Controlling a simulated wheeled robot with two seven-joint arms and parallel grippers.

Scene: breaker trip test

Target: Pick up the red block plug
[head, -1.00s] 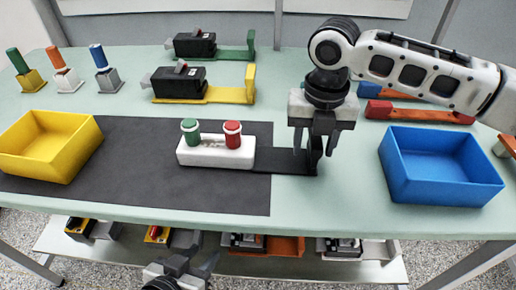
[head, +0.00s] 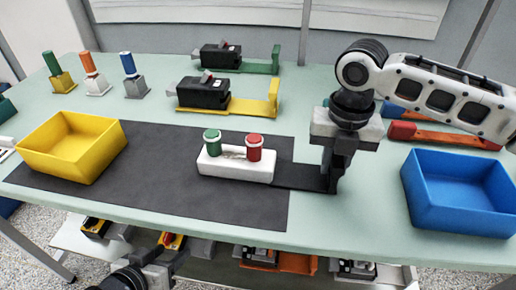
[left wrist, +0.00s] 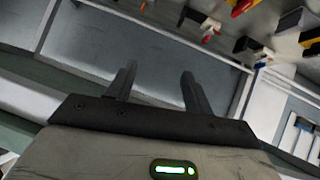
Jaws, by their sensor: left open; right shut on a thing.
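The red block plug (head: 254,148) stands upright in the right hole of a white block (head: 235,170). A green plug (head: 212,142) stands in the block's left side. A black strip (head: 300,177) runs right from the block to an upright black tab. My right gripper (head: 335,172) points down and is shut on that tab, to the right of the red plug. My left gripper (head: 172,255) is low at the bottom of the head view, in front of the table edge and away from the plugs. In the left wrist view its fingers (left wrist: 158,80) are apart with nothing between them.
A yellow bin (head: 72,148) stands left and a blue bin (head: 458,192) right. Breakers on yellow (head: 230,105) and green (head: 262,68) bases sit behind. Several coloured plugs in small stands line the back left. The dark mat (head: 150,170) is clear between yellow bin and block. A lower shelf holds more parts.

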